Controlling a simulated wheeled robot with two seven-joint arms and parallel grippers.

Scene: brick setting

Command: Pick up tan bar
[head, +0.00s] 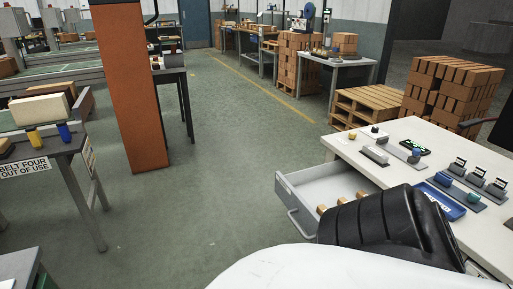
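A long pale tan block (40,109) shows at the left edge. I cannot tell which of these is the tan bar. Neither of my grippers is in view.
The white table (419,137) carries grey holders, a blue tray (440,201) and small devices. Its drawer juts out left. An orange column (132,90) stands left of centre. Pallets and stacked boxes (449,92) stand behind. Green floor (215,170) is clear in the middle.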

